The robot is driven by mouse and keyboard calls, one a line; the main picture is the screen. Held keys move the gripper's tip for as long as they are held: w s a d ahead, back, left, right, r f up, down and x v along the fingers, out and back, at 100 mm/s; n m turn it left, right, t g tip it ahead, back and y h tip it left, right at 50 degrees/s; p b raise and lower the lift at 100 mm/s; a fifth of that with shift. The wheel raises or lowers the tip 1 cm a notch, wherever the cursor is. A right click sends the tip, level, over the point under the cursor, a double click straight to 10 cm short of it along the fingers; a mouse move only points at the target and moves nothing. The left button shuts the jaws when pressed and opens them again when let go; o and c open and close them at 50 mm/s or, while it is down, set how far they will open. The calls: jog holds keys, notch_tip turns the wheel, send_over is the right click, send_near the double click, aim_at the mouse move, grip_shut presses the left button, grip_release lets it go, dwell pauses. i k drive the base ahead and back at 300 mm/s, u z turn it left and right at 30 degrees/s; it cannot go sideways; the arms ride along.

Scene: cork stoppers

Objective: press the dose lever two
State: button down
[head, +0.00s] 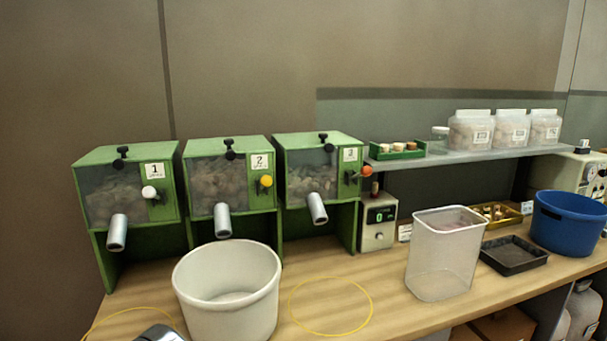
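Dispenser 2 (231,170) is the middle one of three green boxes with clear fronts, marked by a white label "2". Its dose lever (266,181) has a yellow knob and sits on the right of its front, below the label. Its grey spout (222,220) points down towards a white round tub (228,300). The tub stands on the bench in front and looks empty.
Dispenser 1 (125,195) has a white knob; dispenser 3 (318,180) has a red-orange one. A counter box (378,222), clear bin (443,255), black tray (513,256) and blue tub (568,222) stand right. A grey and dark object (160,333) is cut off at the bottom edge.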

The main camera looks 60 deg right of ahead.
aim_at(266, 181)
jog(key=z, duration=1.85)
jog(key=k, duration=0.75)
jog(key=u, duration=0.9)
jog(key=i, duration=0.6)
